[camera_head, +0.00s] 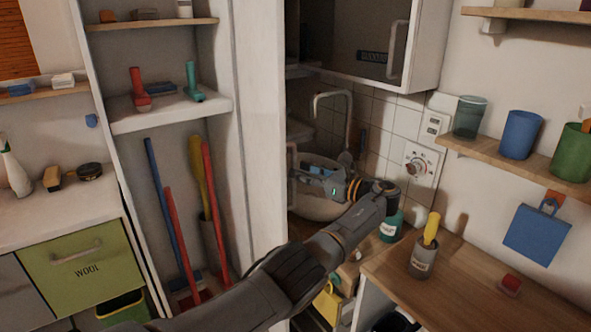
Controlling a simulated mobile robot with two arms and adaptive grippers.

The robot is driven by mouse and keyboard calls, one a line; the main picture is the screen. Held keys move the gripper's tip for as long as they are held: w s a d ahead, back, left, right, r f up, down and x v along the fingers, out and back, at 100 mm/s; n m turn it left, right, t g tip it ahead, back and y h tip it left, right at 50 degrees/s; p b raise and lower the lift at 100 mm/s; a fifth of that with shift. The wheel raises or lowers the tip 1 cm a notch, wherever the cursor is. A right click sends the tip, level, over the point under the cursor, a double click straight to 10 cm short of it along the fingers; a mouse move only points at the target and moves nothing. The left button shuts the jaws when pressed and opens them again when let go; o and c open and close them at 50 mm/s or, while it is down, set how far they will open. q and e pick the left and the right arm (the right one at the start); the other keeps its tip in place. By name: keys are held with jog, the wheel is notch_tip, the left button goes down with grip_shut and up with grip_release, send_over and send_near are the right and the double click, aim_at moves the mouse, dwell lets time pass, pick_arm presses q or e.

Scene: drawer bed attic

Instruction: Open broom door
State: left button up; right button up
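The broom cupboard stands open on the left, with brooms and long handles (180,230) in view inside it. A tall white panel, seemingly the broom door (262,120), stands at the cupboard's right side and sticks out toward me. A pale bracket-shaped handle (291,175) shows at the panel's right edge. My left arm reaches across from the bottom left, in front of the panel. My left gripper (312,178) is just right of the handle, over the sink area. Its fingers are too small to tell whether they are open or touch the handle. My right gripper is not in view.
A sink with a curved tap (333,100) lies behind the gripper. A wall cabinet (365,45) hangs above. A wooden counter (470,285) with a yellow-handled brush in a pot (424,255) is at right. A green WOOL drawer (85,265) is at left.

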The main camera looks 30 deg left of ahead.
pick_arm(q)
jog(key=d, duration=0.8)
jog(key=shift+s+d, duration=0.2)
jog(key=shift+d, duration=0.2)
jog(key=shift+f, duration=0.1)
